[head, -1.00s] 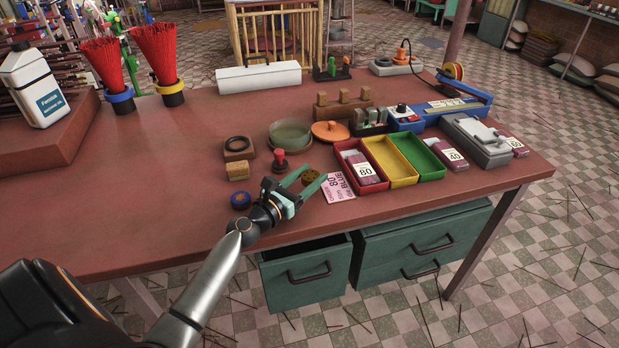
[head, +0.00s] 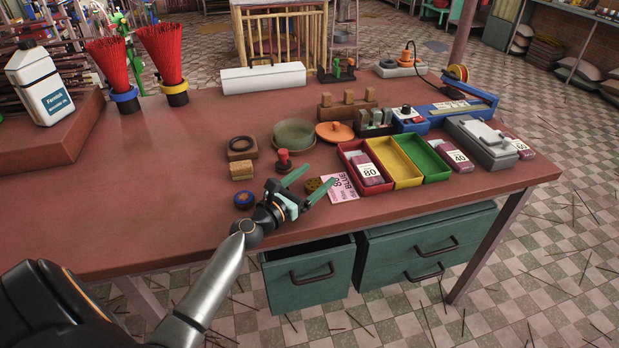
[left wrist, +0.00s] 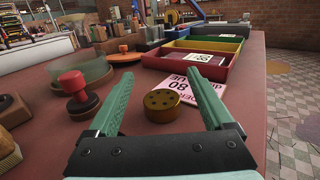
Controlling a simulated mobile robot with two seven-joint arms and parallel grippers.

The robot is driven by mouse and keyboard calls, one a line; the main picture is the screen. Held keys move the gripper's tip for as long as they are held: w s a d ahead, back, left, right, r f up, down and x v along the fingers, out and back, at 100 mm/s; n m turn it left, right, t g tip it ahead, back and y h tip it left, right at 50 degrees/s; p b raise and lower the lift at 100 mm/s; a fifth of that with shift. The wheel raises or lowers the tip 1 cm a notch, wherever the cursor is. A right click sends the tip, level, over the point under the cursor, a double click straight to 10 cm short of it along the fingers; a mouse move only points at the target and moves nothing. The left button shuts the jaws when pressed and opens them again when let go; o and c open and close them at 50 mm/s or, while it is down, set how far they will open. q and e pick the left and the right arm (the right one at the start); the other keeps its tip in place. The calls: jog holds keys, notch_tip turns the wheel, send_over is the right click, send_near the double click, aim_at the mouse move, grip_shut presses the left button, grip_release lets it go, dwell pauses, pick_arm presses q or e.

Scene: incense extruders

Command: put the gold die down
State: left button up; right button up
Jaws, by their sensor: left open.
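The gold die (head: 314,185) is a short round brass piece with several small holes in its top. It lies flat on the red-brown table (head: 190,190), near the front edge. In the left wrist view the die (left wrist: 170,103) sits between my spread fingers, with a gap on each side. My left gripper (head: 317,176) is open; its green fingers (left wrist: 158,80) reach along both sides of the die. My right gripper is not in view.
A pink card (head: 341,188) lies just beyond the die, beside the red tray (head: 347,160). A red-knobbed stamp (head: 283,160), a glass dish (head: 294,135) and a blue round piece (head: 243,200) stand nearby. An open drawer (head: 309,275) hangs below the front edge.

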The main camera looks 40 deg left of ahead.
pick_arm(q)
jog(key=shift+s+d+f, duration=0.1)
jog(key=shift+f, duration=0.15)
jog(key=shift+r+p, duration=0.4)
jog(key=shift+p, duration=0.25)
jog(key=s, duration=0.4)
jog(key=shift+s+a+f, duration=0.1)
jog(key=shift+s+a, duration=0.2)
jog(key=s, duration=0.2)
jog(key=s+b, duration=0.1)
jog(key=s, duration=0.2)
jog(key=shift+s+a, duration=0.3)
jog(key=shift+s, duration=0.1)
jog(key=shift+s+r, duration=0.25)
jog(key=shift+s, duration=0.4)
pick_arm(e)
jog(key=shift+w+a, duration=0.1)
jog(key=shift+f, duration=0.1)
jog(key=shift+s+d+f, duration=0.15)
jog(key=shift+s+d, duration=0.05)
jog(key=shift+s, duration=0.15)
